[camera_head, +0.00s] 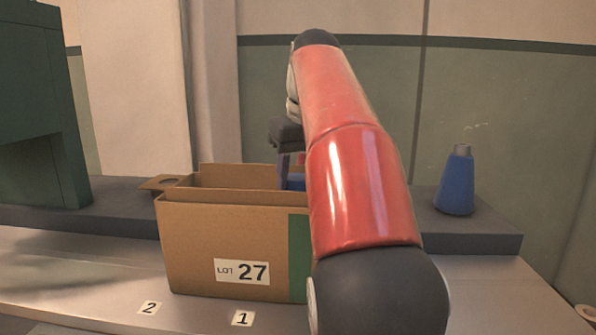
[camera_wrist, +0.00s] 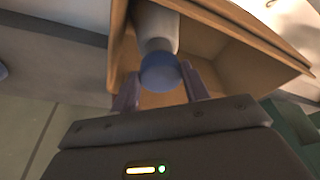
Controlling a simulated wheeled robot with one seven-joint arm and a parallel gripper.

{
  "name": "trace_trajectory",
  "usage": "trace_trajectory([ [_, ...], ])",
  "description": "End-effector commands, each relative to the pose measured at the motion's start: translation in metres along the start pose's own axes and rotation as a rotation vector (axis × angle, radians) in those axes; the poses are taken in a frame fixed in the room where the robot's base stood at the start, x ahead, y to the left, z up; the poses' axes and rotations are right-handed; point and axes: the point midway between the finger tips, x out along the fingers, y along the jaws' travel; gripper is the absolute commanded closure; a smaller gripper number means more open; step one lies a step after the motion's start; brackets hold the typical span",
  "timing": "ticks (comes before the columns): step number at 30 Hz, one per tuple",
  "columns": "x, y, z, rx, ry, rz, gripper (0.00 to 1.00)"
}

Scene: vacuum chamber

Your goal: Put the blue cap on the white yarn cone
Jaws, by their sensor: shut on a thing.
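The blue cap (camera_wrist: 161,71) is between the two fingers of my gripper (camera_wrist: 160,88), which is shut on it. The white yarn cone (camera_wrist: 157,27) shows right beyond the cap in the wrist view, its narrow end lined up with it. I cannot tell whether the cap is seated on the cone or only in front of its tip. In the head view my gripper (camera_head: 290,165) is partly hidden behind my red arm, and a bit of blue (camera_head: 296,182) shows below it by the box. The white cone is hidden there.
An open cardboard box (camera_head: 205,235) marked LOT 27 stands on the bench; its inner walls (camera_wrist: 240,65) surround the cone in the wrist view. A blue cone (camera_head: 456,186) with a grey tip stands at right on the dark raised ledge (camera_head: 470,238). Number labels lie in front.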

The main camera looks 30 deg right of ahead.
Motion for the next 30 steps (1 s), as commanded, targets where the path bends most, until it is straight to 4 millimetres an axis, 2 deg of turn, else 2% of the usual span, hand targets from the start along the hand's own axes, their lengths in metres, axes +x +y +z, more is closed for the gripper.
trace_trajectory([
  [21, 0.028, 0.000, 0.008, 0.000, 0.000, 0.000, 0.76],
  [22, 0.027, 0.000, 0.008, 0.000, 0.000, 0.000, 0.51],
  [27, 0.027, 0.000, 0.008, 0.000, 0.000, 0.000, 0.29],
  [30, 0.027, 0.000, 0.007, 0.000, 0.000, 0.000, 0.29],
])
